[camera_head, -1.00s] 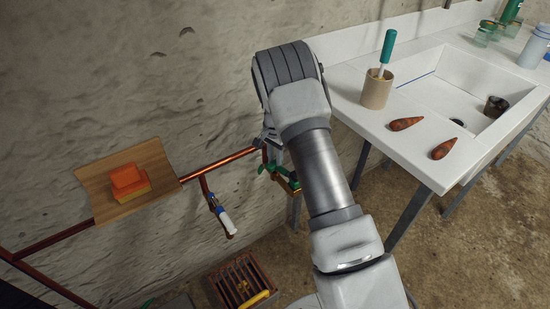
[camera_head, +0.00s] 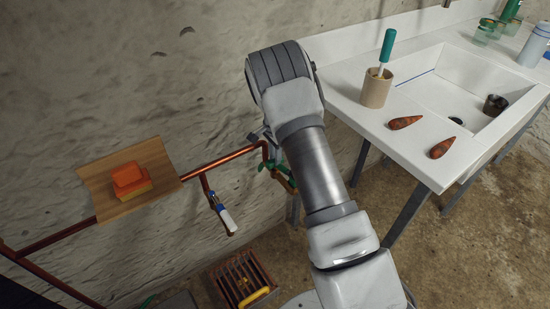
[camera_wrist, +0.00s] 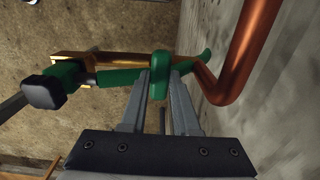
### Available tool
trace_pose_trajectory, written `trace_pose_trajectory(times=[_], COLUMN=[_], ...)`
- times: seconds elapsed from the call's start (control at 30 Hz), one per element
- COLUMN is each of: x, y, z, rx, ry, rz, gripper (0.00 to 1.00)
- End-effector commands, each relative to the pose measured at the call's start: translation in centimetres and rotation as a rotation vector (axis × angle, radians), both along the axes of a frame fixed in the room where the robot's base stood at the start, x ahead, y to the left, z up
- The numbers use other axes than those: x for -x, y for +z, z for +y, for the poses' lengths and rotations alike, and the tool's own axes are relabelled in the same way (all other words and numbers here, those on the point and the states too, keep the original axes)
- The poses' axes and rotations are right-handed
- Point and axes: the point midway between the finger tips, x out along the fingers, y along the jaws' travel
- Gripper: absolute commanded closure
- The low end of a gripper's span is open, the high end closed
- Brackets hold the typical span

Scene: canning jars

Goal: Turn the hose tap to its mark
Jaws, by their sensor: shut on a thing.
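The hose tap has a green handle and a brass body (camera_wrist: 75,57) on a copper pipe (camera_wrist: 243,50). In the wrist view its green handle (camera_wrist: 120,77) runs across the picture, with a green piece with a black end at the left. My gripper (camera_wrist: 159,78) is shut on the raised green middle part of the handle, one finger on each side. In the head view the green handle (camera_head: 268,167) shows just left of my arm, partly hidden by it. The mark cannot be made out.
A wooden board (camera_head: 95,178) holds an orange sponge (camera_head: 130,178). The white sink counter (camera_head: 440,175) stands right of my arm. A floor grate (camera_head: 232,290) lies below.

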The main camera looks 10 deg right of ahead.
Motion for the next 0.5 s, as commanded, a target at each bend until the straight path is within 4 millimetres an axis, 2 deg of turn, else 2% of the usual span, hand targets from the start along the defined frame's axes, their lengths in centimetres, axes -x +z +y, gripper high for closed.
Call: trace_pose_trajectory(times=[0.07, 0.1, 0.23, 0.5], x=[-0.01, -0.01, -0.01, -0.01], y=[0.02, 0.02, 0.02, 0.05], z=[-0.01, -0.01, -0.01, 0.00], rx=[0.000, 0.000, 0.000, 0.000], ry=[-0.003, -0.003, -0.002, 0.000], rz=[-0.001, -0.001, -0.001, 0.000], gripper=[1.00, 0.64, 0.41, 0.41])
